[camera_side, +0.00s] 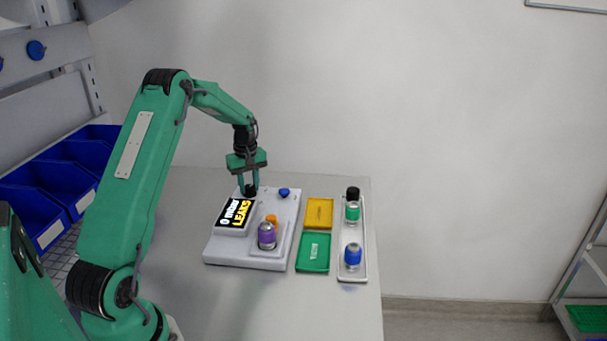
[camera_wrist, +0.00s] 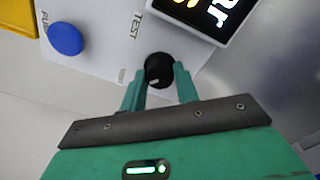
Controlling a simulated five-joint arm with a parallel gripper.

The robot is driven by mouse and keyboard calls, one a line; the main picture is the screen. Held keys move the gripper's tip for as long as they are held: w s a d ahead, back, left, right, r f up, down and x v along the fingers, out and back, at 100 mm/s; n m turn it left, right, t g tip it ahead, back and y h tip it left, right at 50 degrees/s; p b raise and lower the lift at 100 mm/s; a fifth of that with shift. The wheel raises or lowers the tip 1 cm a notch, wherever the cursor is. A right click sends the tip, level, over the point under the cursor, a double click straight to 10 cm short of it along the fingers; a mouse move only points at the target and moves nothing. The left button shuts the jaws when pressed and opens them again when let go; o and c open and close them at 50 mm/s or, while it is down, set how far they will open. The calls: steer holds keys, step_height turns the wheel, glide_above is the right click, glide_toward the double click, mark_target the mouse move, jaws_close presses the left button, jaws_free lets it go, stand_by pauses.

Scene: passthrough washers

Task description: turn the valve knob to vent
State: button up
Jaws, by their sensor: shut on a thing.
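The valve knob (camera_wrist: 158,67) is a small round black knob with a white pointer mark, on the grey-white tester (camera_side: 212,251). In the wrist view the pointer mark faces the gripper's side of the picture. A "TEST" label is printed beside the knob, and a smaller label to its left is too blurred to read. My gripper (camera_wrist: 160,74) is shut on the knob, one finger on each side; in the side view my gripper (camera_side: 248,190) points straight down at it. The tester's display (camera_side: 237,212) reads "0 mbar LEAKS".
A blue button (camera_side: 284,192) is right of the knob. A purple vial (camera_side: 267,237) stands on the tester's front, by an orange part (camera_side: 271,220). To the right are a yellow tray (camera_side: 319,213), a green tray (camera_side: 313,254) and a white tray (camera_side: 345,278) with two vials.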

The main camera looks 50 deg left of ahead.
mark_target(249, 187)
steer(key=shift+r, duration=0.1)
steer(key=o, duration=1)
steer(key=shift+c, duration=0.2)
steer(key=shift+r, duration=3.9)
